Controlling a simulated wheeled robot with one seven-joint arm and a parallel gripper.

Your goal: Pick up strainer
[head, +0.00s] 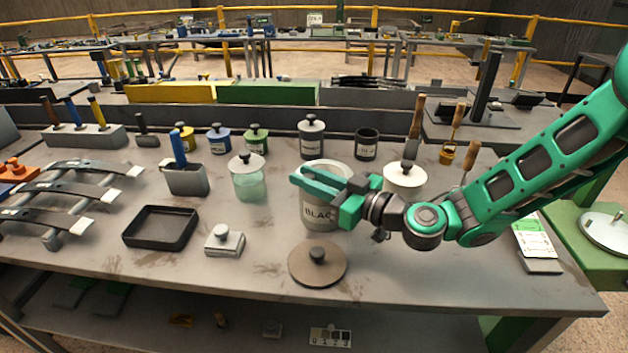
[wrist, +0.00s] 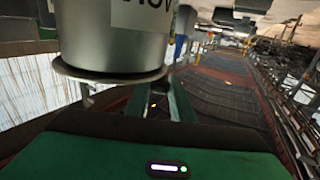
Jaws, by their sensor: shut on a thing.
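My gripper (head: 300,180) is at the front rim of an open pale can (head: 318,215) with a label starting "BLAC". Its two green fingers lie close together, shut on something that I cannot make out. In the wrist view the can (wrist: 115,45) fills the upper left, its rim close to the fingers (wrist: 165,85) and partly hiding them. No strainer can be identified for certain. A wooden-handled tool with a small gold cup (head: 447,155) stands at the right; I cannot tell whether it is the strainer.
A round brown lid (head: 317,262) lies in front of the can. A white lidded jar (head: 405,180) stands close by on the right, a glass jar (head: 248,180) on the left. A black tray (head: 160,228) is at the left.

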